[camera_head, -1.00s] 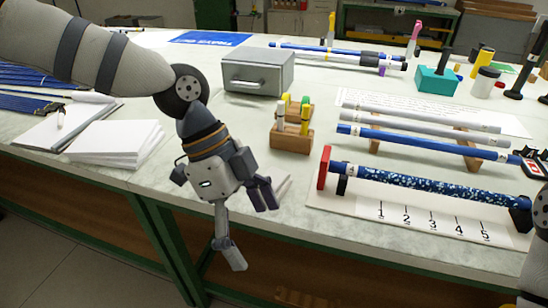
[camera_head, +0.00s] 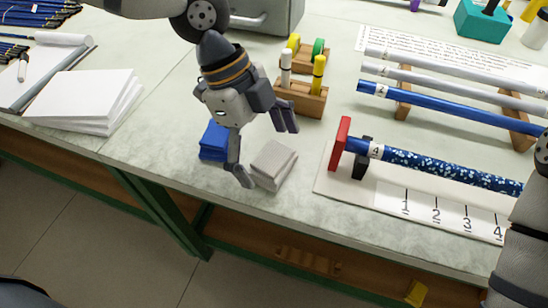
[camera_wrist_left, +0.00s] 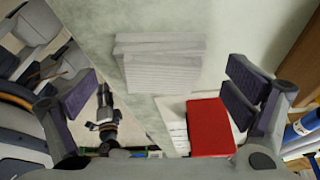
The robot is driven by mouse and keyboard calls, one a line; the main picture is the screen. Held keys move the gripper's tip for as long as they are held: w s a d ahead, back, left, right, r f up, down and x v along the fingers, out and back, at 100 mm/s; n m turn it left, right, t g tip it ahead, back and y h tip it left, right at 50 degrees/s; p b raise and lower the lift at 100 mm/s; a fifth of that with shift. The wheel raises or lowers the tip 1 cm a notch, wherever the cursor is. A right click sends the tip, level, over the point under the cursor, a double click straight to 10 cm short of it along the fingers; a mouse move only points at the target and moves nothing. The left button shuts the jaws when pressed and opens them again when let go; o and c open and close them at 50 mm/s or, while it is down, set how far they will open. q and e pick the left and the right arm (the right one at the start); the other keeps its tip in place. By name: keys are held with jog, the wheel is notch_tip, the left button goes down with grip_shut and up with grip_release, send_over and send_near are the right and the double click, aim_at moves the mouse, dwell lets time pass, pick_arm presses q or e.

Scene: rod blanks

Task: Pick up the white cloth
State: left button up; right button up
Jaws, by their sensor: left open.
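The white cloth (camera_head: 273,165) is a folded, greyish-white stack lying near the table's front edge. It also shows in the left wrist view (camera_wrist_left: 160,62), ahead of the fingers and between them. My left gripper (camera_head: 267,150) is open and empty, above the table at the cloth. In the head view one fingertip is at the cloth's left side and the other is above its far right. I cannot tell whether a finger touches it. My right gripper is not in view; only part of my right arm shows at the right edge.
A blue folded cloth (camera_head: 213,142) lies just left of the white one. A board with a red end plate (camera_head: 340,143) and a speckled blue rod stands to the right. A wooden marker block (camera_head: 302,98) is behind. White sheets (camera_head: 80,102) lie left.

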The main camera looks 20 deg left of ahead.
aim_at(280, 163)
pick_arm(q)
jog(key=shift+d+f, duration=0.2)
jog(key=shift+f, duration=0.3)
jog(key=c, duration=1.2)
jog(key=shift+c, duration=0.2)
jog(key=shift+r, duration=0.15)
jog(key=shift+r, duration=0.3)
jog(key=r, duration=0.3)
jog(key=shift+s+r+p, duration=0.3)
jog(key=shift+r+p, duration=0.05)
jog(key=s+d+r+p, duration=0.1)
jog(key=s+r, duration=0.3)
jog(key=s, duration=0.2)
jog(key=s+d+r, duration=0.2)
jog(key=s+r, duration=0.2)
jog(key=s, duration=0.3)
jog(key=shift+d+r+p, duration=0.15)
jog(key=shift+r+p, duration=0.1)
jog(key=shift+p, duration=0.1)
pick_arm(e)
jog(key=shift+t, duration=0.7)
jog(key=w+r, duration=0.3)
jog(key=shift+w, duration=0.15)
